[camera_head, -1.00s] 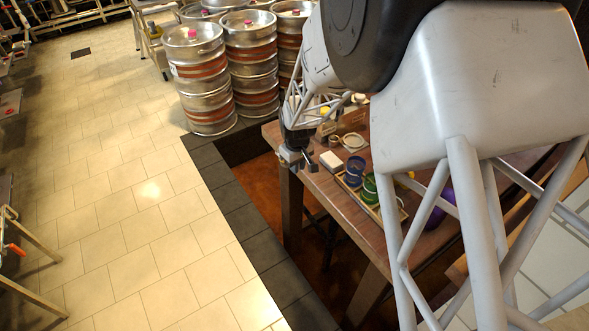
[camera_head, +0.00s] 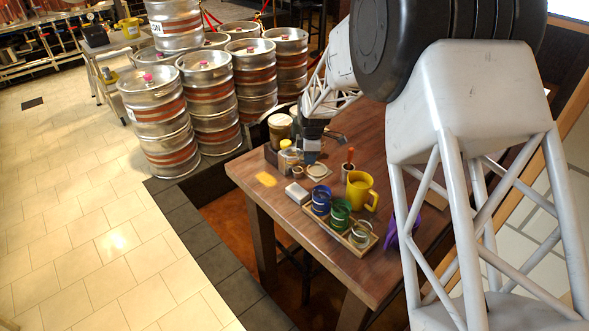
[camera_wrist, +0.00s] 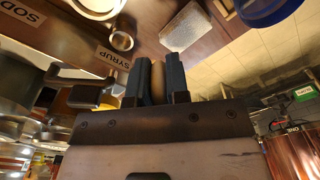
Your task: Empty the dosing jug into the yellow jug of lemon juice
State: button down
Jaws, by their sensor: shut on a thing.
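The yellow jug (camera_head: 361,191) stands upright on the wooden table, with its handle toward the right. My gripper (camera_head: 311,155) is over the back part of the table, left of and behind the yellow jug. In the wrist view its two blue-grey fingers (camera_wrist: 158,80) are shut on a narrow tan piece (camera_wrist: 158,84). Most of the held thing is hidden, and I cannot tell whether it belongs to the dosing jug. I cannot make out the dosing jug for certain in either view.
A wooden tray (camera_head: 362,246) holds blue, green and clear cups in front of the yellow jug. A white block (camera_head: 297,193) lies left of it. Jars (camera_head: 280,128) stand behind. A SYRUP label (camera_wrist: 113,58) shows in the wrist view. Kegs (camera_head: 160,120) stand beyond the table.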

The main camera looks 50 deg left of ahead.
jog(key=w+d+r+n, duration=0.3)
jog(key=w+n, duration=0.1)
jog(key=w, duration=0.5)
jog(key=w+d+r+n, duration=0.3)
jog(key=w+n, duration=0.1)
jog(key=w, duration=0.6)
jog(key=w+d+f+n, duration=0.3)
jog(key=w+d+f, duration=0.1)
jog(key=d, duration=0.1)
jog(key=shift+f+n+g+h, duration=0.3)
jog(key=shift+n, duration=0.1)
jog(key=shift+r, duration=0.1)
jog(key=s+d+r+t+y, duration=0.1)
jog(key=s+r+t+y, duration=0.1)
jog(key=s+r+t, duration=0.2)
jog(key=shift+s+d+r+t+y, duration=0.15)
jog(key=shift+d+r+t+y, duration=0.2)
jog(key=shift+t, duration=1.45)
jog(key=shift+s, duration=0.25)
jog(key=shift+s+d+r+t+y, duration=0.15)
jog(key=shift+s+t+y, duration=0.15)
jog(key=shift+t, duration=0.25)
jog(key=shift+s+d+r+t+y, duration=0.15)
jog(key=shift+s+t, duration=0.2)
jog(key=shift+t, duration=0.2)
